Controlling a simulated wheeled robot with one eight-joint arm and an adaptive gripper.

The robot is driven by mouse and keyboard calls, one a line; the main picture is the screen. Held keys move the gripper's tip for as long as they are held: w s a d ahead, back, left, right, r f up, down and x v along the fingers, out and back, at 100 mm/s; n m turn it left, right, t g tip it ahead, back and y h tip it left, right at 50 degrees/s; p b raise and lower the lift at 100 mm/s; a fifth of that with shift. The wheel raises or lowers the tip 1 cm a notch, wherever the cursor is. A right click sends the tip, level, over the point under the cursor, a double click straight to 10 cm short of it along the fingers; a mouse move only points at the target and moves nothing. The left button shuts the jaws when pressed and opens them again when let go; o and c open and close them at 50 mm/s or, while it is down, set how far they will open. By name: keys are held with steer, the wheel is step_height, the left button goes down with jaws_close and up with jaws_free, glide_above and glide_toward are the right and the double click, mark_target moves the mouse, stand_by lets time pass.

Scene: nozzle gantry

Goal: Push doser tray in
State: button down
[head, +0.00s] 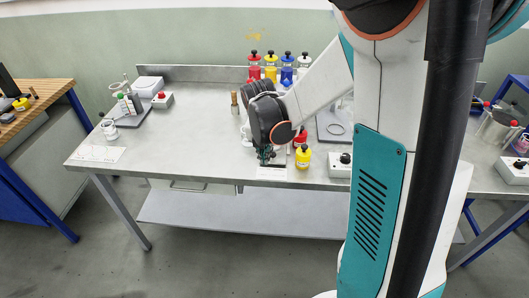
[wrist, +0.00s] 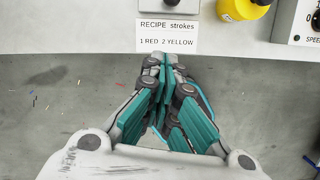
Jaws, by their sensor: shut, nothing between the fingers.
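My gripper (head: 267,160) is over the front edge of the steel table, and its fingers are shut with nothing between them. In the wrist view, the closed fingertips (wrist: 163,62) point toward the table's front edge, just short of the recipe card (wrist: 168,36), which reads 1 RED 2 YELLOW. A yellow bottle (head: 303,157) with a black top stands just right of my gripper, and a red bottle (head: 300,137) stands behind it. I cannot make out the doser tray for certain; my gripper and arm hide part of the table there.
A control box (head: 341,165) with a black knob stands right of the yellow bottle. Several coloured bottles (head: 270,66) line the table's back. A grey stand (head: 131,106) and a red-button box (head: 162,99) are at left. The table's left front (head: 190,150) is clear.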

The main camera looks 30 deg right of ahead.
steer(key=b+x, duration=0.2)
steer(key=x, duration=0.5)
steer(key=shift+f, duration=0.1)
steer(key=shift+w+d+b, duration=0.4)
steer(key=shift+w+d, duration=0.5)
steer(key=shift+w, duration=0.05)
steer(key=shift+w+d, duration=0.45)
